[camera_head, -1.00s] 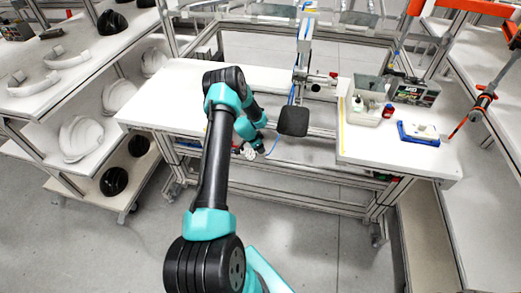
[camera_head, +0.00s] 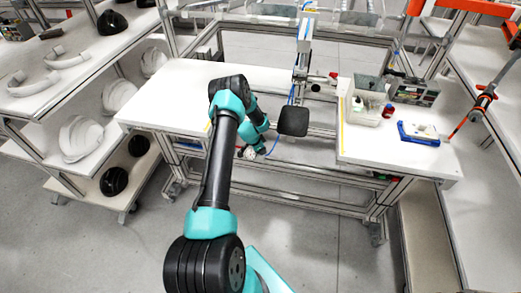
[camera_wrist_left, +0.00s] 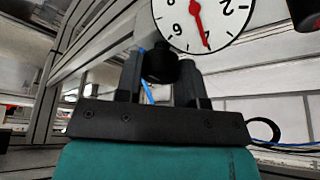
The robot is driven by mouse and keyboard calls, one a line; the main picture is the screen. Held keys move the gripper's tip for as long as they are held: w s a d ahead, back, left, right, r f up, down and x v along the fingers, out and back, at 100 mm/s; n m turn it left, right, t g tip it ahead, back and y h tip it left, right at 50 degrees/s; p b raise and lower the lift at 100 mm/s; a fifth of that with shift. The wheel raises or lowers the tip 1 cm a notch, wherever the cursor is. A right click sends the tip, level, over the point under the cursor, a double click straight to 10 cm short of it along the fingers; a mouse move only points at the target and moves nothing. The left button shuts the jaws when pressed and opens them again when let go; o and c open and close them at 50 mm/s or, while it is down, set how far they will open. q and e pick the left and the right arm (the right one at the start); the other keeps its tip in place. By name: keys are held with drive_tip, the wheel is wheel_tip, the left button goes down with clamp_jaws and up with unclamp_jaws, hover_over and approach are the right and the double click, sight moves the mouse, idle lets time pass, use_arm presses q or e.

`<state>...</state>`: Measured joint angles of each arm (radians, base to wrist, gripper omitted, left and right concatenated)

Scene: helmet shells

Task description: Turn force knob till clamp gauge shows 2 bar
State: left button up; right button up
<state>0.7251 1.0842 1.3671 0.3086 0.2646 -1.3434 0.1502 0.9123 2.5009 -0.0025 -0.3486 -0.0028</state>
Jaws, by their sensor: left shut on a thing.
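The clamp gauge (camera_wrist_left: 198,20) is a white dial with a red needle at the top of the left wrist view; its top is cut off. The needle points down, near a numeral at the lower edge, while the 2 is to the right. The black force knob (camera_wrist_left: 160,66) is just below the dial. My left gripper (camera_wrist_left: 160,85) is shut on the knob, one finger on each side. In the head view the gauge (camera_head: 247,152) is small and unreadable under the bench edge, and my arm hides the knob. My right gripper is not in view.
A black square pad (camera_head: 293,121) hangs in the bench gap beside my left arm. A blue hose (camera_head: 273,146) runs near the gauge.

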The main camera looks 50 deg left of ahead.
use_arm(q)
drive_tip(key=shift+c, duration=1.3)
drive_tip(key=shift+n, duration=0.3)
drive_tip(key=shift+d+n+y, duration=0.1)
drive_tip(key=shift+n+y, duration=0.5)
drive_tip(key=shift+n, duration=0.6)
drive_tip(key=o, duration=0.9)
